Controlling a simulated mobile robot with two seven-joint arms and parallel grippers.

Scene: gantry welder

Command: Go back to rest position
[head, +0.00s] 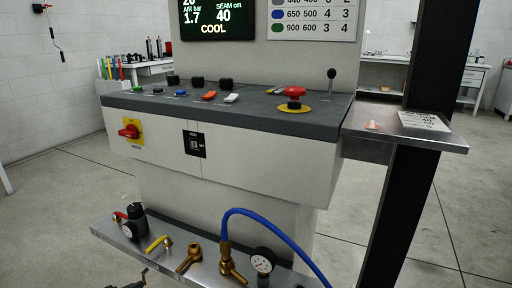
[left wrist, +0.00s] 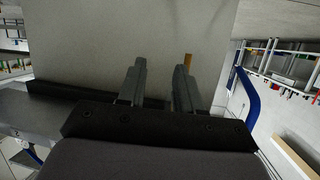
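In the left wrist view my left gripper (left wrist: 160,68) has its two grey fingers apart, with only a pale surface showing between them. Nothing is held. A small orange-brown piece (left wrist: 188,60) shows just behind the tip of the right-hand finger; I cannot tell what it is. Neither gripper can be made out in the head view. The welder's control console (head: 230,115) stands in front of me, with a red emergency button (head: 295,92), a red rotary switch (head: 129,131) and a screen (head: 212,22) reading COOL.
Below the console a metal shelf (head: 205,263) carries a gauge (head: 262,262), brass fittings (head: 188,258), a yellow-handled valve (head: 159,243) and a blue hose (head: 275,222). A side shelf (head: 440,143) with a card (head: 424,121) juts out at right, by a dark post (head: 400,200). Floor is open on both sides.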

